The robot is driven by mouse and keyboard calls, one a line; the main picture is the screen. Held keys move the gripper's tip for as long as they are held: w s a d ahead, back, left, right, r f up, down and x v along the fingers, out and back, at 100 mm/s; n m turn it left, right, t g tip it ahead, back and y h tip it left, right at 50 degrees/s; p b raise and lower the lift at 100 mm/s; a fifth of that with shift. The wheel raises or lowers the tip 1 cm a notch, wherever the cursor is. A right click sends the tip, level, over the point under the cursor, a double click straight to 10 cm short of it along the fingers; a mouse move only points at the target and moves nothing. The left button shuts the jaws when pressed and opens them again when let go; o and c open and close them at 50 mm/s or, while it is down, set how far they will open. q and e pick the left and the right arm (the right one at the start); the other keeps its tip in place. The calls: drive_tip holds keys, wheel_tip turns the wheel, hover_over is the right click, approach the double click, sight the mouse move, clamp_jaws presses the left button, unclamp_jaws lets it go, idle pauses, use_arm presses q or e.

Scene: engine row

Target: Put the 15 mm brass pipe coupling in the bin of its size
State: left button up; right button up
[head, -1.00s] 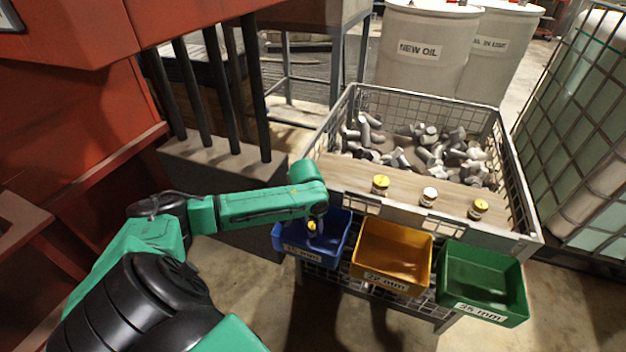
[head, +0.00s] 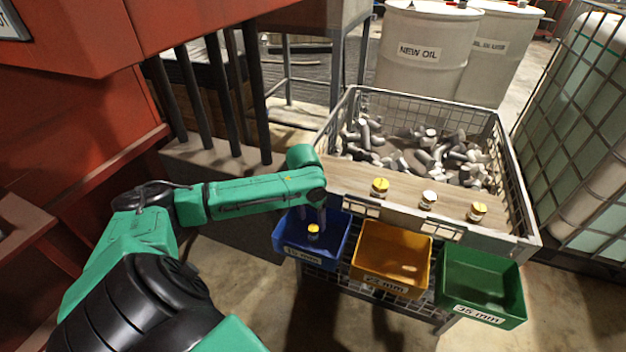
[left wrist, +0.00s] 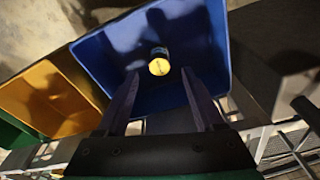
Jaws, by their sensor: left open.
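The blue bin (head: 338,255) labelled 15 mm hangs at the left of the row, below the crate's front edge. A small coupling (head: 313,231) with a yellow end is inside it; it also shows in the left wrist view (left wrist: 159,62), apparently upright with its yellow end facing the camera. My left gripper (left wrist: 160,77) is open above the bin, its fingers spread on either side of the coupling and apart from it. In the head view its fingers (head: 313,217) are partly hidden by my wrist. My right gripper is not in view.
An orange bin (head: 364,280) labelled 22 mm and a green bin (head: 514,295) hang to the right, both empty. Three more fittings (head: 380,187) (head: 428,199) (head: 477,211) stand on the wooden board (head: 350,178). The mesh crate (head: 505,150) behind holds many grey fittings.

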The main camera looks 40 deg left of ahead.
sight(310, 232)
use_arm(q)
wheel_tip(310, 232, up, 6)
drive_tip(key=shift+s+r+p, duration=0.2)
drive_tip(key=shift+s+p, duration=0.1)
drive_tip(key=shift+s, duration=0.1)
